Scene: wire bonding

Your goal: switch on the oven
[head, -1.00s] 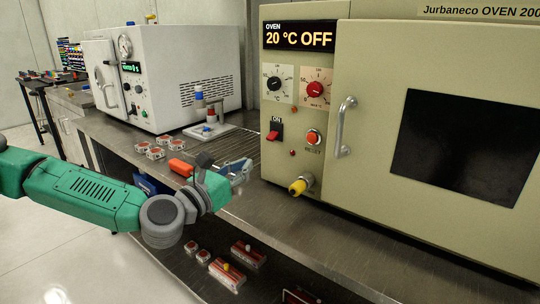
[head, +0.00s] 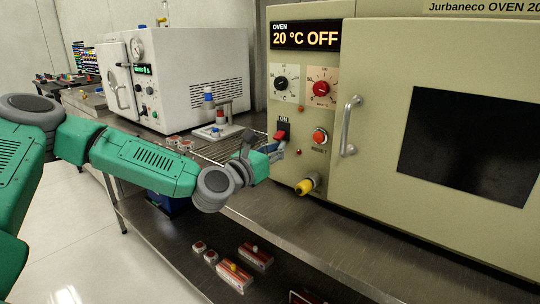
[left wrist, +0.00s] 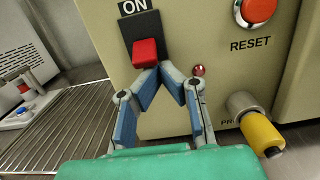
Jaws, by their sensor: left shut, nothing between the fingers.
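The beige oven (head: 372,150) stands on the steel bench, and its display (head: 305,37) reads "20 °C OFF". Its red rocker switch (head: 281,135) sits on a black plate under the label "ON". In the left wrist view the red switch (left wrist: 145,52) is directly ahead of my left gripper (left wrist: 164,70). The gripper is shut and empty, with its fingertips together at the switch's lower edge; I cannot tell whether they touch it. In the head view my left gripper (head: 277,149) is just below the switch. My right gripper is not in view.
A red RESET button (head: 320,136), a door handle (head: 350,126) and a yellow-capped fitting (head: 306,186) are right of the switch. A white machine (head: 185,75) and a small stand (head: 218,130) are behind at left. A wire rack lies left of the oven.

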